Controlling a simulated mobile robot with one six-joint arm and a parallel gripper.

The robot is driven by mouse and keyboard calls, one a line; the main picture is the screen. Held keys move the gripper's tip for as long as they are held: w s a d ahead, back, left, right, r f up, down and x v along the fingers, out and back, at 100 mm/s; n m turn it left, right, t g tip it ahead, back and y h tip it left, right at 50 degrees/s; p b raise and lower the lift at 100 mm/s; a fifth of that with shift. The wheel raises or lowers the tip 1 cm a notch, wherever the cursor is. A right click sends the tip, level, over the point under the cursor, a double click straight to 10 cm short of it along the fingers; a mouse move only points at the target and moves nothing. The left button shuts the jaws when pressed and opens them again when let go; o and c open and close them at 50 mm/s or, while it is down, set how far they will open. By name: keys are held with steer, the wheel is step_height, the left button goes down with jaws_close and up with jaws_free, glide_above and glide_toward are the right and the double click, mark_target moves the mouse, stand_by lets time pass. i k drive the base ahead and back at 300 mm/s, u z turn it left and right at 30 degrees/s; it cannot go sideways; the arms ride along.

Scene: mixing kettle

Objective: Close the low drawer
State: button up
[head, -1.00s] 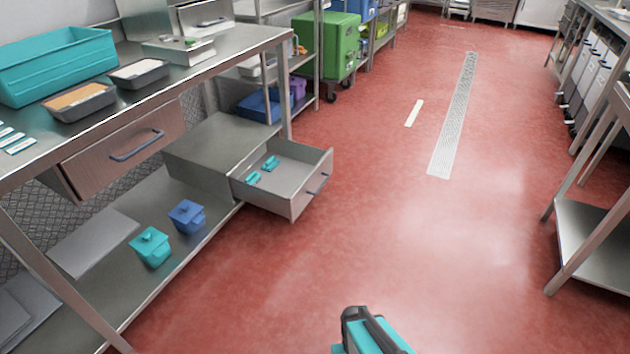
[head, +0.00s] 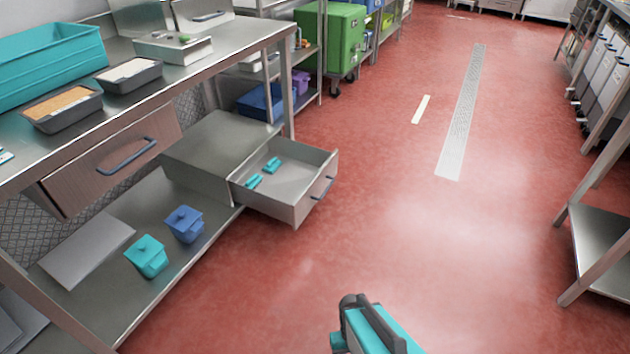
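The low drawer (head: 296,211) stands pulled out from its cabinet under the steel table, over the red floor. It has a grey handle (head: 322,188) on its front. Two small teal items lie inside, one of them (head: 272,165) near the back wall. Part of my arm, teal and dark grey, shows at the bottom centre, apart from the drawer. I cannot make out gripper fingers there, so its opening is not shown.
The steel table (head: 222,47) holds a teal bin (head: 48,65) and trays. A closed upper drawer (head: 110,165) hangs under it. The red floor (head: 420,250) is clear right of the drawer; another table (head: 605,250) stands far right.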

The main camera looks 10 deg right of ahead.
mark_target(306, 172)
steer(key=i, duration=0.55)
steer(key=z, duration=0.05)
steer(key=k, duration=1.3)
steer(key=u, duration=0.6)
steer(key=i, duration=0.8)
steer(key=u, duration=0.45)
steer(key=i, duration=0.8)
steer(key=z, duration=0.05)
